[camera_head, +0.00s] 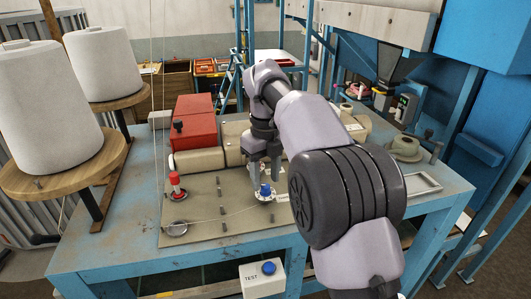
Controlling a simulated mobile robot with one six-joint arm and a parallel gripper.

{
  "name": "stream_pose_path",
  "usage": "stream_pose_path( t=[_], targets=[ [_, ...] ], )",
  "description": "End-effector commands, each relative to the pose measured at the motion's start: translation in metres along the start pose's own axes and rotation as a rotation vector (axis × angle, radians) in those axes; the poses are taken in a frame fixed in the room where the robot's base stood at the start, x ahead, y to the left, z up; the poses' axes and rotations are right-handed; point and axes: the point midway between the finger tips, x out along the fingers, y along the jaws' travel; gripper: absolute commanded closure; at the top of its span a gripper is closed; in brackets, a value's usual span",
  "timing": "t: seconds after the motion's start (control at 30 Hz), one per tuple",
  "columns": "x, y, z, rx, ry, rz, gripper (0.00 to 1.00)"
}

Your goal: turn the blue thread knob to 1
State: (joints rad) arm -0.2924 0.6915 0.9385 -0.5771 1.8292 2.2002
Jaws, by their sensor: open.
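The blue thread knob (265,190) stands on a pale round dial on the tan plate (205,207) of the sewing machine. My gripper (264,176) points down at the knob, its fingers open and close around or just above it. Whether the fingers touch the knob cannot be told. The dial's numbers and the knob's pointer are too small to read. A red knob (175,182) stands on a similar dial to the left on the same plate.
Thread cones (47,107) stand on wooden discs at the left. A red box (194,121) sits behind the plate. A white TEST box with a blue button (269,268) is at the table's front edge. A thread crosses the plate. My arm hides part of the table's right side.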

Motion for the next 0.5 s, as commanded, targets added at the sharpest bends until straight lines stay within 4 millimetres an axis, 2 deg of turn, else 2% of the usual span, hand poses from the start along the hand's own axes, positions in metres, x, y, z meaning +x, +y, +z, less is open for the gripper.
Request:
stream_pose_path(
  t=[0.3,0.4,0.5],
  targets=[
    [-0.111,0.000,0.001,0.001,-0.004,0.000,0.56],
    [-0.137,0.000,0.000,0.002,-0.002,0.000,0.56],
    [-0.152,0.000,0.000,0.001,-0.002,0.000,0.56]
  ],
)
